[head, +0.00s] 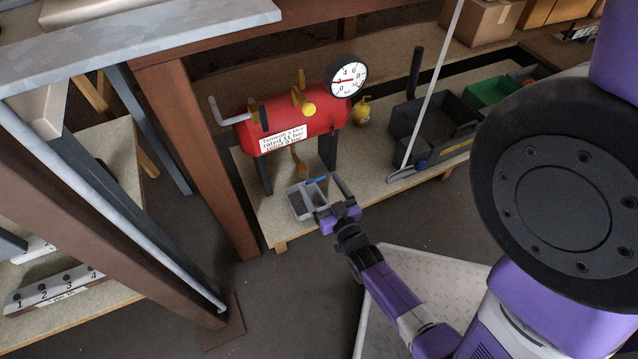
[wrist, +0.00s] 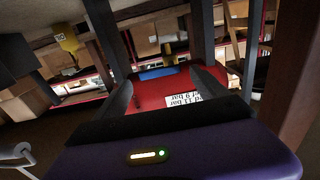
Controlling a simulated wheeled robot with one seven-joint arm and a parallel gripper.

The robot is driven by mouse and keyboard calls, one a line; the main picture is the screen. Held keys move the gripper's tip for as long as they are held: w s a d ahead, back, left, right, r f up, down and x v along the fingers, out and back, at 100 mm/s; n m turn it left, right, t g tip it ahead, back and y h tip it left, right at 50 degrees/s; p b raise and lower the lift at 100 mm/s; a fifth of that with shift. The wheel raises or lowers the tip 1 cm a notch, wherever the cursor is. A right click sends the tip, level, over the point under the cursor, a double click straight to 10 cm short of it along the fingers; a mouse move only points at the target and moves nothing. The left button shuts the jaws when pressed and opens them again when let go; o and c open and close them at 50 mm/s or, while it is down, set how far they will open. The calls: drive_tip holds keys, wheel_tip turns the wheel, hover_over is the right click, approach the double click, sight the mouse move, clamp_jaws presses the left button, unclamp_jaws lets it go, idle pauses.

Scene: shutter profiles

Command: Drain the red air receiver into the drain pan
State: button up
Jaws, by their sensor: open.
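The red air receiver (head: 283,112) stands on dark legs on a low bench. It bears a white label, a dial gauge (head: 347,76) with its needle pointing left, and yellow fittings on top. A brass-coloured drain fitting (head: 299,166) hangs below it. The grey drain pan (head: 297,203) sits on the bench underneath, partly hidden by my gripper (head: 331,198). A blue lever (head: 316,181) shows just above the pan. In the wrist view, my open fingers (wrist: 166,90) have the blue lever (wrist: 158,73) between them in the picture, the red receiver behind; contact is not visible.
A yellow object (head: 362,112) stands right of the receiver. A dark tray (head: 435,128), a green bin (head: 487,92) and a leaning pale pole (head: 432,85) are farther right. A brown post (head: 199,150) and a workbench (head: 130,32) stand at the left.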

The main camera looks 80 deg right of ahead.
drive_tip(key=shift+x, duration=1.05)
drive_tip(key=c, duration=1.4)
